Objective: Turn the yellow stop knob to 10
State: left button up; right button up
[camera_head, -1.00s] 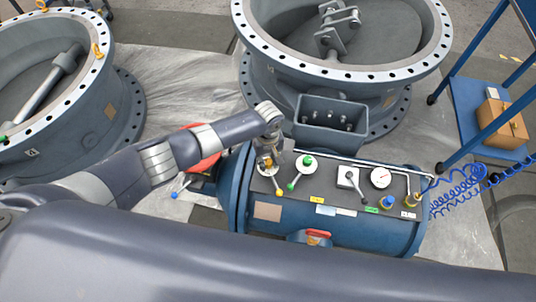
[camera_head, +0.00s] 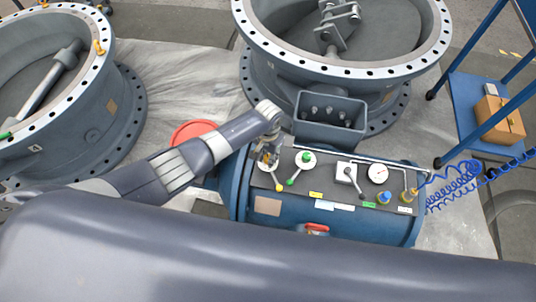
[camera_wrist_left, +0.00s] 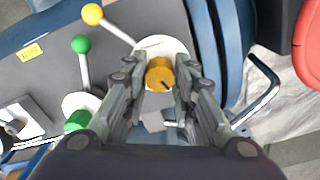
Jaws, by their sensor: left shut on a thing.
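The yellow knob (camera_wrist_left: 160,75) sits on a white round plate (camera_wrist_left: 150,45) in the left wrist view, with a short dark mark on its top. A lever with a yellow ball (camera_wrist_left: 92,14) runs out from that plate; the ball also shows in the head view (camera_head: 279,187). My left gripper (camera_wrist_left: 159,76) is shut on the yellow knob, one finger on each side. In the head view the left gripper (camera_head: 268,163) comes down at the left end of the dark panel and mostly hides the knob. I cannot read any scale numbers. My right gripper is out of view.
The green knob (camera_head: 306,157) with its green-ball lever stands close beside the left gripper. Further right are a grey lever box (camera_head: 347,172), a gauge (camera_head: 379,174) and blue hoses (camera_head: 460,180). A grey open box (camera_head: 330,121) and a large flanged valve rise behind the panel.

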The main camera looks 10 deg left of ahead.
aim_at(268, 157)
pick_arm(q)
jog(key=m, duration=0.5)
jog(key=shift+m, duration=2.5)
jog(key=o, duration=1.1)
notch_tip(268, 157, up, 12)
